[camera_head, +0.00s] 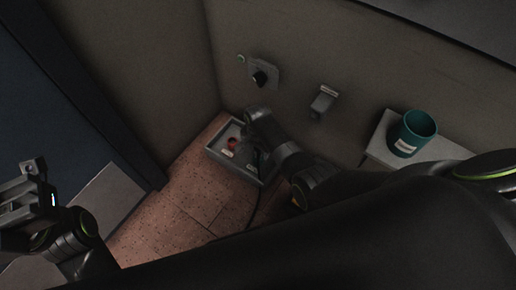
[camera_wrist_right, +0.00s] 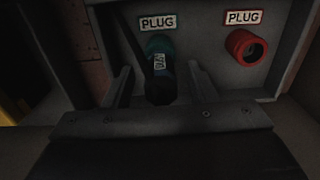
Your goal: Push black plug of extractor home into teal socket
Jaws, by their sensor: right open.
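The black plug (camera_wrist_right: 161,88) carries a small white label and shows in the right wrist view, end towards the teal socket (camera_wrist_right: 158,44). It meets or overlaps the socket's front; I cannot tell how deep it sits. My right gripper (camera_wrist_right: 159,84) is open, with one finger on each side of the plug and a gap to each. In the head view my right gripper (camera_head: 258,122) is over the grey socket box (camera_head: 213,150) and hides the teal socket. My left gripper (camera_head: 30,188) is at the far left, away from the box; its jaw state is unclear.
A red socket (camera_wrist_right: 246,46) sits right of the teal one, each under a PLUG label. A teal cup (camera_head: 417,128) stands on a light shelf (camera_head: 440,150) at right. Wall fittings (camera_head: 264,73) are above the box. Reddish floor (camera_head: 180,205) lies in front.

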